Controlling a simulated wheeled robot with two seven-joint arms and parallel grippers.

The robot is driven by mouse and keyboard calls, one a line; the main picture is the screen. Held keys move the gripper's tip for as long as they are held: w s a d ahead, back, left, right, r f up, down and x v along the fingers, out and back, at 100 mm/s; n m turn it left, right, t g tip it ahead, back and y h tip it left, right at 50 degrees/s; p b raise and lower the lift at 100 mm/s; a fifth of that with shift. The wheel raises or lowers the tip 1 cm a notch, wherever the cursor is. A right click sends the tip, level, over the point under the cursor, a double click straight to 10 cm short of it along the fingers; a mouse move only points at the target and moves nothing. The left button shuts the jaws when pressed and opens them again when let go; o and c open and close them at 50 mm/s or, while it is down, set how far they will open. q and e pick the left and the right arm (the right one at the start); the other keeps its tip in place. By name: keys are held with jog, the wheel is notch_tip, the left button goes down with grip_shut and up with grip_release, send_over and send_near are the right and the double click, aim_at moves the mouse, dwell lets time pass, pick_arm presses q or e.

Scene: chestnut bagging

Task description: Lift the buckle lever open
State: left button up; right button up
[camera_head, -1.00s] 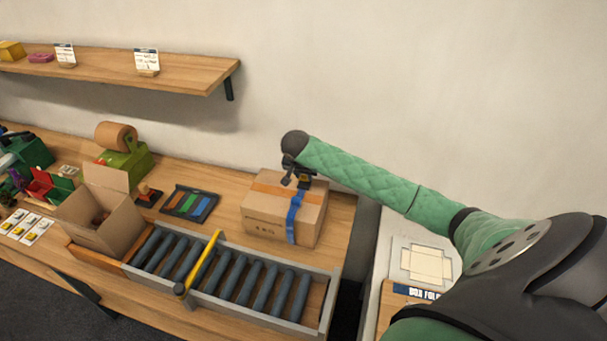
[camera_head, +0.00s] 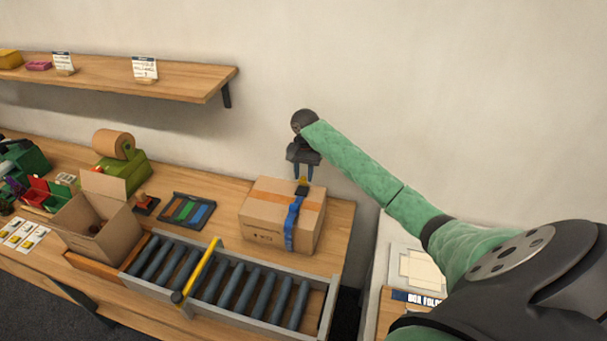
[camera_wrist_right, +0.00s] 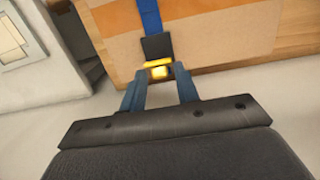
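A cardboard box (camera_head: 270,229) stands on the wooden table with a blue strap (camera_head: 293,222) over its top and front. A black buckle (camera_head: 301,190) sits on the strap at the top back of the box. A small yellow lever (camera_wrist_right: 158,69) shows at the buckle in the right wrist view. My right gripper (camera_head: 303,178) points down just above the buckle. Its two fingers are apart, and the lever shows between and just beyond the fingertips in the right wrist view (camera_wrist_right: 158,74). I cannot tell whether they touch it. My left gripper is out of view.
A roller conveyor (camera_head: 330,308) with a yellow bar (camera_head: 200,270) lies in front of the box. An open carton (camera_head: 95,240) and a dark tray (camera_head: 187,209) stand to the left. A shelf (camera_head: 190,78) hangs on the wall.

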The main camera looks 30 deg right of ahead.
jog(key=shift+o, duration=0.7)
jog(key=shift+r, duration=0.2)
jog(key=r+b, duration=0.1)
jog(key=r, duration=0.1)
jog(key=r+b, duration=0.1)
jog(key=r, duration=0.1)
jog(key=r+b, duration=0.1)
jog(key=r, duration=0.1)
jog(key=shift+w+d, duration=0.25)
jog(key=shift+d, duration=0.05)
jog(key=shift+r, duration=0.75)
